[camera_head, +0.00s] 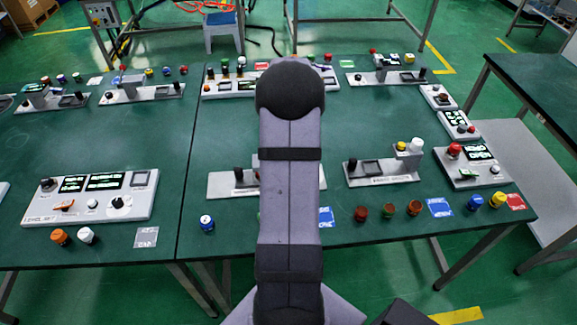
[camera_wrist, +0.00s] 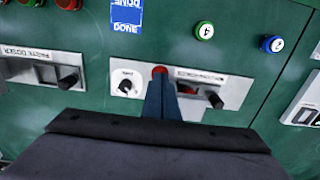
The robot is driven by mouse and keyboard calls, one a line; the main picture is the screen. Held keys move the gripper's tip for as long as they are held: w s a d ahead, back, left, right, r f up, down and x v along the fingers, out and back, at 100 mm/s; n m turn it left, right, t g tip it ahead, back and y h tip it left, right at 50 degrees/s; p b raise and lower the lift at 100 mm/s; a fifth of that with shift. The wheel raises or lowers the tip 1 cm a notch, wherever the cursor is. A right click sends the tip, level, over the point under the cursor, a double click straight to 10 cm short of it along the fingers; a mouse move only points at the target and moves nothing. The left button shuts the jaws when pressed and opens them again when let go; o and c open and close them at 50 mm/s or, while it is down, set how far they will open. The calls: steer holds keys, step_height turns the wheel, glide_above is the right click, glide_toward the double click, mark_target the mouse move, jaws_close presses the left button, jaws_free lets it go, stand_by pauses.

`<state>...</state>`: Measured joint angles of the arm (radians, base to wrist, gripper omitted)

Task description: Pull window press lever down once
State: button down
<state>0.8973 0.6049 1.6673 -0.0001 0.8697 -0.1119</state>
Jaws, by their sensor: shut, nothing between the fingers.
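A grey panel (camera_wrist: 238,90) with a black lever (camera_wrist: 213,100) and a dark window shows in the wrist view; its small label is too small to read. It looks like the window press. In the head view the panel (camera_head: 218,186) is partly hidden by my arm, and its black lever (camera_head: 239,173) stands left of the arm. My gripper (camera_wrist: 160,84) is shut and empty over the panel's middle, left of the lever in the wrist view. A red button (camera_wrist: 160,72) shows just beyond the fingertips. Contact cannot be told. The head view hides the gripper.
A white dial (camera_wrist: 126,84) sits left of the fingers. The paste doser (camera_wrist: 45,70) stands further left. Green (camera_wrist: 204,31) and blue (camera_wrist: 272,44) caps and a blue DONE card (camera_wrist: 126,14) lie on the table's near side. The level gear panel (camera_head: 92,197) is left in the head view.

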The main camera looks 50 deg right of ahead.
steer(key=shift+f, duration=0.3)
steer(key=shift+f+b, duration=0.5)
steer(key=shift+f, duration=0.15)
steer(key=shift+f+b, duration=0.35)
steer(key=shift+f, duration=0.7)
steer(key=shift+f+b, duration=0.65)
steer(key=shift+f, duration=0.15)
steer(key=shift+s+a+f, duration=0.1)
steer(key=shift+a+f, duration=0.05)
steer(key=shift+f, duration=0.2)
steer(key=shift+r, duration=0.1)
stand_by(0.3)
steer(key=shift+r+p, duration=4.1)
steer(key=shift+r, duration=0.95)
